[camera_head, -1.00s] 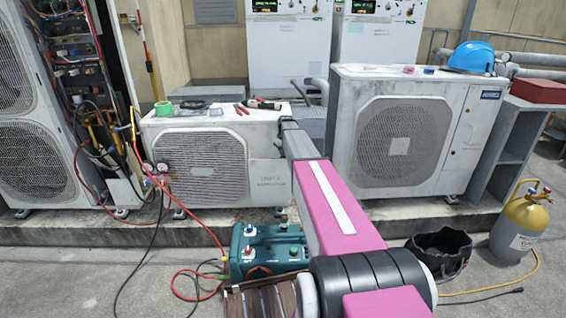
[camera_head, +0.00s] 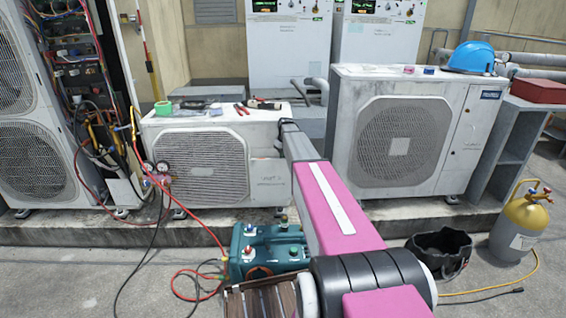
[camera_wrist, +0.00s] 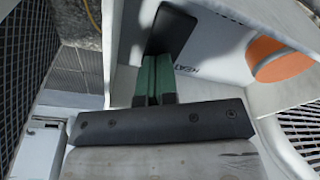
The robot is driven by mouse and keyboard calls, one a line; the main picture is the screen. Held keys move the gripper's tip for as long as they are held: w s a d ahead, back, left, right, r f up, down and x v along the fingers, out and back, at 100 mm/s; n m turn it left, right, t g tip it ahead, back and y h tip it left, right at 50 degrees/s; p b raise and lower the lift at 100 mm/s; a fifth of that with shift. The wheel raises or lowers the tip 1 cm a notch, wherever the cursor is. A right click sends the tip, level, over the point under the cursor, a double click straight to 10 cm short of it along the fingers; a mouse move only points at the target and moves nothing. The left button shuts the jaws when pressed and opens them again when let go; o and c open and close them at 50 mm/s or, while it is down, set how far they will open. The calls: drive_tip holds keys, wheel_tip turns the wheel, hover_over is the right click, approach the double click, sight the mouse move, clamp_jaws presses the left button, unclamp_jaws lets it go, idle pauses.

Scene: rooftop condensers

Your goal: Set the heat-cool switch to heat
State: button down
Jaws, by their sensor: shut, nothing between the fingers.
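My gripper (camera_wrist: 156,78) shows in the wrist view as shut green fingers on a dark palm bar. Its tips meet a black, round-cornered piece (camera_wrist: 173,30) on a pale panel (camera_wrist: 222,50). I cannot tell whether this piece is the heat-cool switch. The word HEAT is printed on the panel beside it, and an orange rounded shape (camera_wrist: 280,60) lies further right, partly cut by a pale edge. The switch's position cannot be read. In the head view my arm reaches between two condensers, and its own links hide the gripper and the panel.
A teal pump (camera_head: 265,250) with red hoses, a black bucket (camera_head: 440,250) and a yellow-topped cylinder (camera_head: 524,222) stand on the floor in front.

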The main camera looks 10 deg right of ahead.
drive_tip(key=shift+r, duration=3.45)
